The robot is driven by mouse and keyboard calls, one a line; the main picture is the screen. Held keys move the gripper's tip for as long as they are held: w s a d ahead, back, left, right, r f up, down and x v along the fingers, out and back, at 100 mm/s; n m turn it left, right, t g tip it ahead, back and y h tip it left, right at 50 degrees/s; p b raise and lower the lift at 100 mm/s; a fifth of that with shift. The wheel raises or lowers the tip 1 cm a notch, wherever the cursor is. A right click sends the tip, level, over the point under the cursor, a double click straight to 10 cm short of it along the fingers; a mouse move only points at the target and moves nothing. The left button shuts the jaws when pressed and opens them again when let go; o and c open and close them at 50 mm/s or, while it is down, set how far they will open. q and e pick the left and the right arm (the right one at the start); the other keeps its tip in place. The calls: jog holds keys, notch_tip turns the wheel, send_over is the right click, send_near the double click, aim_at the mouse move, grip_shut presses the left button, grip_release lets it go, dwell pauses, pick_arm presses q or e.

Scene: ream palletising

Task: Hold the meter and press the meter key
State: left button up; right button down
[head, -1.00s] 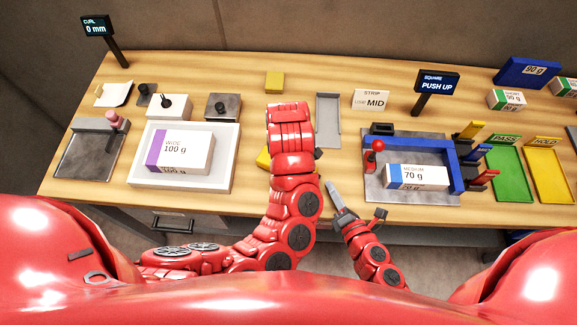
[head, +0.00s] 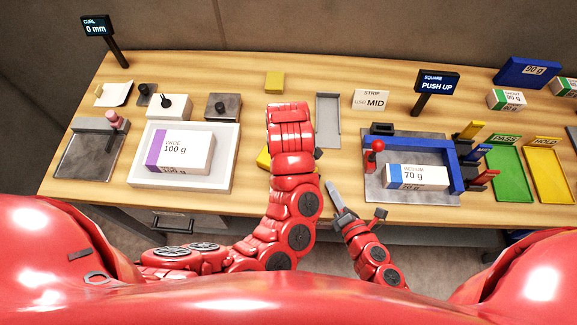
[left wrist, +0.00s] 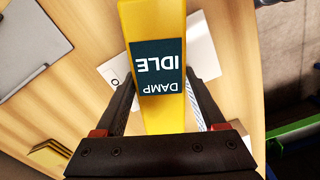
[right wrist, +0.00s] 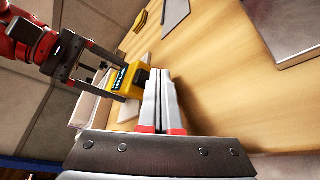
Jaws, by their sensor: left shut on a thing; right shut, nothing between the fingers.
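The yellow meter (left wrist: 160,110), with a dark screen reading DAMP IDLE, sits between the fingers of my left gripper (left wrist: 163,90), which is shut on it. The right wrist view also shows the meter (right wrist: 122,82), with a dark block (right wrist: 142,76) on its near end that may be the key. My right gripper (right wrist: 160,75) is shut and empty, its tips close to that dark block; I cannot tell if they touch. In the head view my right gripper (head: 333,188) is over the bench's front edge, and my left arm hides the left gripper.
The wooden bench (head: 255,110) holds a white tray (head: 228,165) with a 100 g ream, a grey tray (head: 328,120), and a blue-framed fixture (head: 378,188) with a 70 g ream. A yellow block (head: 274,82) lies at the back. Green (head: 507,175) and yellow (head: 547,175) trays stand right.

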jog(key=shift+a, duration=0.15)
dwell(0.4)
jog(key=shift+w+a, duration=0.2)
jog(key=shift+a, duration=0.1)
jog(key=shift+w+a, duration=0.2)
jog(key=shift+a, duration=0.25)
dwell(0.7)
jog(key=shift+d, duration=0.1)
jog(key=shift+s+d, duration=0.4)
jog(key=shift+d, duration=0.4)
jog(key=shift+s+d, duration=0.4)
jog(key=shift+d, duration=0.55)
jog(key=shift+s+d, duration=0.35)
jog(key=shift+d, duration=0.55)
jog(key=shift+s+d, duration=0.4)
jog(key=shift+d, duration=0.55)
